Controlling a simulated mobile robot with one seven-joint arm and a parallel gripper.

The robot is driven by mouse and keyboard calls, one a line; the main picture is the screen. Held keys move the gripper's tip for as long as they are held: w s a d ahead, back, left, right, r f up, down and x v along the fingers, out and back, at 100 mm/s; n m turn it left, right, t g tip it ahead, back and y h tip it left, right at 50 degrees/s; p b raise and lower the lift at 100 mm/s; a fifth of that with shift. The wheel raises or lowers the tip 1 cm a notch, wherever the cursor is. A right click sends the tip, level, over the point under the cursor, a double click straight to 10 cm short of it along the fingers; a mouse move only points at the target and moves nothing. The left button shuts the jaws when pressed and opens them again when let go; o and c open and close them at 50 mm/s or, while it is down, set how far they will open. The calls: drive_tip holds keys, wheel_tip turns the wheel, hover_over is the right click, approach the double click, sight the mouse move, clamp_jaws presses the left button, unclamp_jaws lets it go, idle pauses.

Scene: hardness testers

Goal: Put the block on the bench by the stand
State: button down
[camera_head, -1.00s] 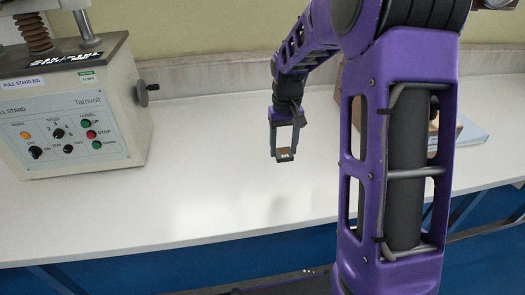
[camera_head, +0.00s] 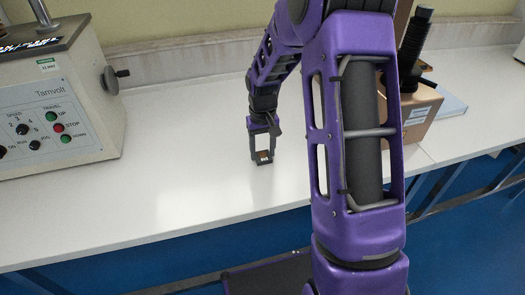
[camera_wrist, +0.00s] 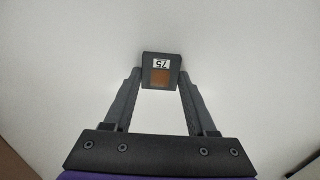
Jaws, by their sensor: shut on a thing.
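The block (camera_wrist: 161,72) is small and dark, with a white label reading 75 and a brown patch. My gripper (camera_head: 262,160) is shut on it, with a finger on each side in the wrist view (camera_wrist: 160,85). In the head view the block (camera_head: 264,155) shows small between the fingertips, over the white bench (camera_head: 190,150). I cannot tell whether it touches the bench top. The stand (camera_head: 60,110), a grey machine with a control panel marked Tamvolt, is on the bench at the left, clear of my gripper.
A brown and black instrument (camera_head: 420,105) stands on the bench at the right, partly behind my arm. A flat pale blue item (camera_head: 452,108) lies beside it. The bench between the stand and my gripper is bare. A wall upstand runs along the back.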

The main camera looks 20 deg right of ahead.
sight(263, 155)
drive_tip(key=shift+r, duration=0.1)
drive_tip(key=shift+c, duration=1)
unclamp_jaws()
wheel_tip(263, 155, up, 12)
drive_tip(key=p, duration=0.2)
